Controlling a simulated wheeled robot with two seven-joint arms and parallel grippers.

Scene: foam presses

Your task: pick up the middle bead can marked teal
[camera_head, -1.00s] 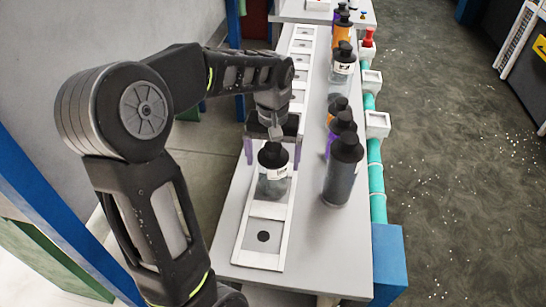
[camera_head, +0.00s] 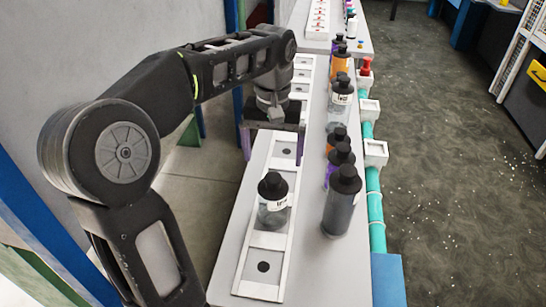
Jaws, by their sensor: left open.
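A clear grey can with a black cap and white label (camera_head: 273,214) stands upright in a slot of the white strip rack (camera_head: 262,291) on the bench. My left gripper (camera_head: 272,149) is open, with its purple fingers spread, farther along the rack beyond this can and apart from it. Nothing shows between the fingers. More black-capped cans stand in a row to the right: a tall dark grey can (camera_head: 341,208) nearest, then a purple can (camera_head: 330,172), an orange can (camera_head: 332,146) and a clear labelled can (camera_head: 339,112). I cannot make out a teal mark. My right gripper is not in view.
A teal pipe (camera_head: 375,205) with white boxes (camera_head: 375,153) and a red knob (camera_head: 365,67) runs along the bench's right edge. A blue block (camera_head: 388,280) is at its near end. The rack's nearest slot with a black dot (camera_head: 263,267) is empty.

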